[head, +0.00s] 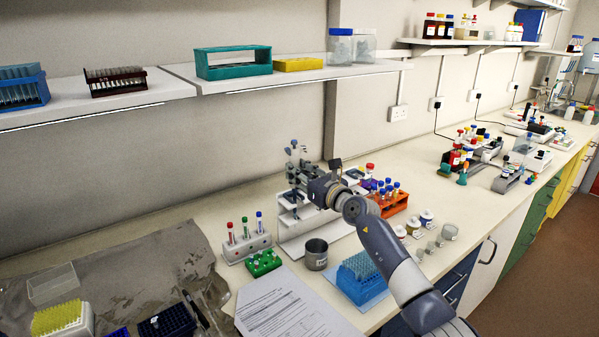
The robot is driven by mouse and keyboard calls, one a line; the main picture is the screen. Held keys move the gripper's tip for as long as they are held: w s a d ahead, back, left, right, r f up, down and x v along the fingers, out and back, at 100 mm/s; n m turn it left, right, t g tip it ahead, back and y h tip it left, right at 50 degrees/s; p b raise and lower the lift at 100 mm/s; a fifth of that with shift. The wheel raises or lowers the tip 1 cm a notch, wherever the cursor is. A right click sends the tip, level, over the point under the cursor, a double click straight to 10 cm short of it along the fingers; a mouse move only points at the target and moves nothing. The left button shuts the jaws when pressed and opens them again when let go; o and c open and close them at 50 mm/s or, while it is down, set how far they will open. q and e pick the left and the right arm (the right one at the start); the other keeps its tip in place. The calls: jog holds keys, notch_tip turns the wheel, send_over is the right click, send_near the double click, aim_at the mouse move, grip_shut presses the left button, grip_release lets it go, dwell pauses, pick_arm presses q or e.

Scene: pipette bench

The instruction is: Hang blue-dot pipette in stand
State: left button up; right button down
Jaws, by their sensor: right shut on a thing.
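My right arm comes in from the lower right. Its gripper (294,191) is at the upper part of the white pipette stand (297,236), in the middle of the bench. The gripper is shut on a slim grey pipette (294,152), whose blue-tinged upper end shows above the fingers. The pipette looks roughly upright. Its lower part is hidden by the gripper and stand, and I cannot tell whether it touches the stand's holder. A blue dot is too small to make out clearly. My left gripper is not in view.
A shelf (300,80) hangs above.

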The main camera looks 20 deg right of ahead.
jog(key=shift+f, duration=0.35)
jog(key=shift+f+b, duration=0.6)
jog(key=shift+f, duration=0.05)
dwell(0.4)
jog(key=shift+f, duration=0.1)
